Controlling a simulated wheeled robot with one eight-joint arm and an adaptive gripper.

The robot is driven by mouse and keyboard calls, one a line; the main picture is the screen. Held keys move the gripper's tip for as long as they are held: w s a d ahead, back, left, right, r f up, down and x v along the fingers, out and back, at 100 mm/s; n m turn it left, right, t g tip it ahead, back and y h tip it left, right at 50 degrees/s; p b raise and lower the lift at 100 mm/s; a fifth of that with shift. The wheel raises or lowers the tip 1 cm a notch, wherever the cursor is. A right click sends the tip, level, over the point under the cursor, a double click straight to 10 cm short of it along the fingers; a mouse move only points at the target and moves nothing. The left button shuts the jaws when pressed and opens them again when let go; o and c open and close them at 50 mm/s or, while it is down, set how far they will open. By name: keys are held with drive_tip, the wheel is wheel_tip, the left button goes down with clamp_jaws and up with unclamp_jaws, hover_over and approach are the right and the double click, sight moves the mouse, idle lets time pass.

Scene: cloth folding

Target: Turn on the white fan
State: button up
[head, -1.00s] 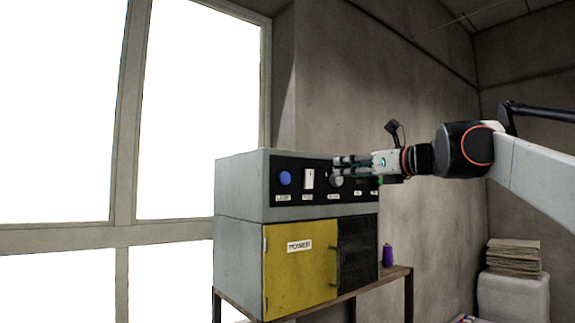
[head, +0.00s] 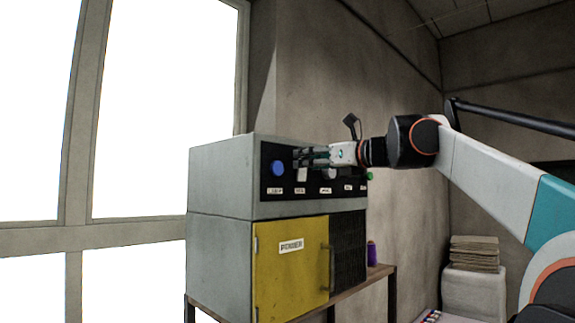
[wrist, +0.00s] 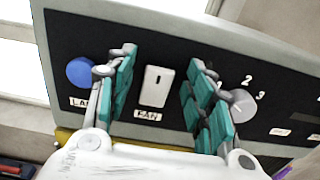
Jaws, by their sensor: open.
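A white rocker switch with a FAN label sits on the black panel of a grey box, and in the wrist view the switch (wrist: 155,87) stands upright between my fingers. In the head view the switch (head: 302,174) is partly hidden by my gripper. My gripper (head: 297,158) is open in front of the panel; in the wrist view its teal-padded fingers (wrist: 158,68) stand on either side of the switch. I cannot tell whether they touch the panel. No fan is recognisable in view.
A blue knob (head: 278,168) is left of the switch. A grey dial (wrist: 242,106) marked with numbers is right of it, close to my right finger. Below are a yellow door (head: 290,268) and a dark grille (head: 349,248). A purple spool (head: 372,253) stands on the table.

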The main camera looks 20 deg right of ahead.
drive_tip(key=shift+r, duration=0.15)
drive_tip(key=shift+w, duration=0.15)
drive_tip(key=c, duration=1.1)
drive_tip(key=shift+o, duration=0.2)
drive_tip(key=shift+w+a+r+g+p, duration=0.1)
drive_tip(key=shift+r+g+p, duration=0.3)
drive_tip(key=shift+p, duration=0.8)
drive_tip(key=shift+f, duration=0.3)
